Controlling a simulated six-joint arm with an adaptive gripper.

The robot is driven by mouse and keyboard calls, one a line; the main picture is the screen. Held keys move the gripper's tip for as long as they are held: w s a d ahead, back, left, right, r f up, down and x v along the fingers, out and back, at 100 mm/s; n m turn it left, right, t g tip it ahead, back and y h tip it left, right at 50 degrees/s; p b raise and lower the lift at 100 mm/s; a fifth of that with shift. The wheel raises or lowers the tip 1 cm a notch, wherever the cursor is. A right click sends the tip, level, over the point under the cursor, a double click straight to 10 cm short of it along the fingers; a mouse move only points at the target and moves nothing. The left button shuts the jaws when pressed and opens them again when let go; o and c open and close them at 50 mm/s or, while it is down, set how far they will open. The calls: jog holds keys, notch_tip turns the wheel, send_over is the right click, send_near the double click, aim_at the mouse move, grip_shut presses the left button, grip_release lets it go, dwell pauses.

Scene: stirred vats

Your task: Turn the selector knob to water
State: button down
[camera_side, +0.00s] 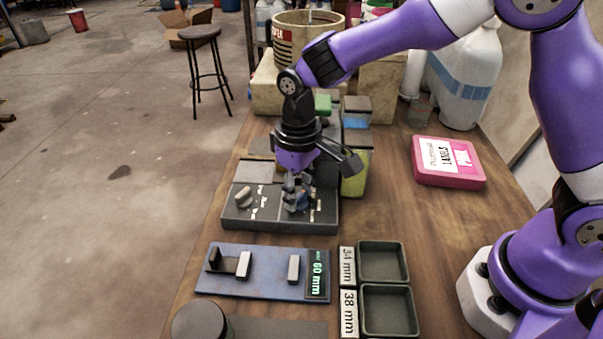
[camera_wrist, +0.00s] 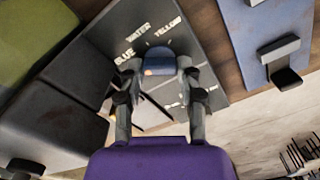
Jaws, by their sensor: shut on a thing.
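The selector knob is blue (camera_wrist: 158,62) and sits on a dark control panel (camera_wrist: 115,20) with white lettering. In the wrist view the words BLUE, WATER and YELLOW are printed around the knob's far side. My gripper (camera_wrist: 159,70) is shut on the knob, with one finger on each side. A small orange patch shows on the knob's near part. I cannot tell which word the knob points at. In the side view my gripper (camera_side: 295,196) points down at the right part of the panel (camera_side: 268,223) and mostly hides the knob.
A pale second knob (camera_side: 243,196) is on the panel's left part. In front lies a blue gauge board (camera_side: 270,265) reading 60 mm, beside two dark trays (camera_side: 383,244). Dark and green-yellow vats (camera_side: 355,175) stand close behind the panel. A pink box (camera_side: 448,163) lies at right.

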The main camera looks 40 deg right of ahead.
jog(key=c, duration=1.6)
grip_release()
jog(key=m, duration=0.6)
jog(key=shift+f, duration=0.1)
jog(key=m, duration=0.5)
jog(key=shift+m, duration=0.3)
jog(key=o, duration=1.1)
